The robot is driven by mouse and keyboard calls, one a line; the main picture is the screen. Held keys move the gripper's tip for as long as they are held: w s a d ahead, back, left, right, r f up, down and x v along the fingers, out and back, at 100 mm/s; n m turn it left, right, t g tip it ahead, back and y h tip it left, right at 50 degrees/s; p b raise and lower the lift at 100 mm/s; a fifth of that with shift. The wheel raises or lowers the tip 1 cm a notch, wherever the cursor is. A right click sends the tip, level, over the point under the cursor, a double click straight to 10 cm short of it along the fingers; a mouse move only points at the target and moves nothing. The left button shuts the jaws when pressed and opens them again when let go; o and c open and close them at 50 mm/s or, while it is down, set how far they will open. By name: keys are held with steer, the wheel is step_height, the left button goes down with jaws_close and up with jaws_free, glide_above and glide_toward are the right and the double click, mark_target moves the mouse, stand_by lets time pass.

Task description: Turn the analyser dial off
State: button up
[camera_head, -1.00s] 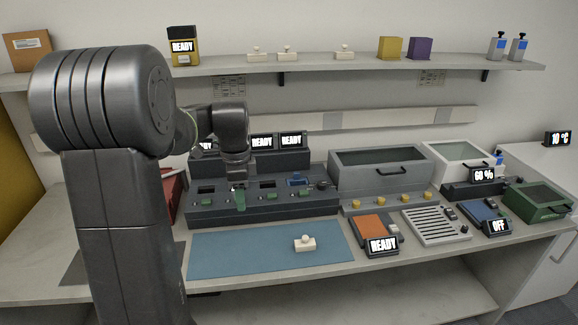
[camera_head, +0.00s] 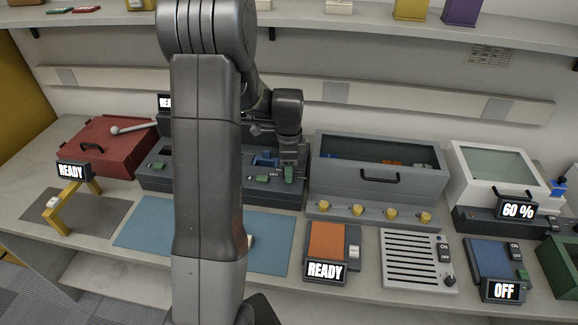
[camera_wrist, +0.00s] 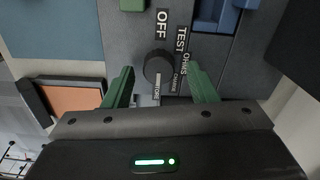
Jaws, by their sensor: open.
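The dial (camera_wrist: 157,65) is a round black knob on a dark grey panel (camera_wrist: 125,40) in the wrist view. Labels around it include OFF (camera_wrist: 162,24) above and TEST (camera_wrist: 181,40) at upper right. Which label its mark points to is not clear. My gripper (camera_wrist: 161,69) is open, with its two green fingers on either side of the knob; I cannot tell whether they touch it. In the head view my gripper (camera_head: 288,174) is at the right end of the dark rack (camera_head: 225,190), and the dial is hidden.
A grey lidded bin (camera_head: 375,183) with yellow knobs stands right of the rack. An orange-topped unit reading READY (camera_head: 326,240) and a slotted grey unit (camera_head: 415,262) are in front. A blue mat (camera_head: 150,225) lies before the rack. A red box (camera_head: 108,145) stands left.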

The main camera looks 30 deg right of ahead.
steer(key=shift+a+f, duration=0.15)
steer(key=shift+f, duration=0.05)
steer(key=c, duration=1)
steer(key=shift+o, duration=0.2)
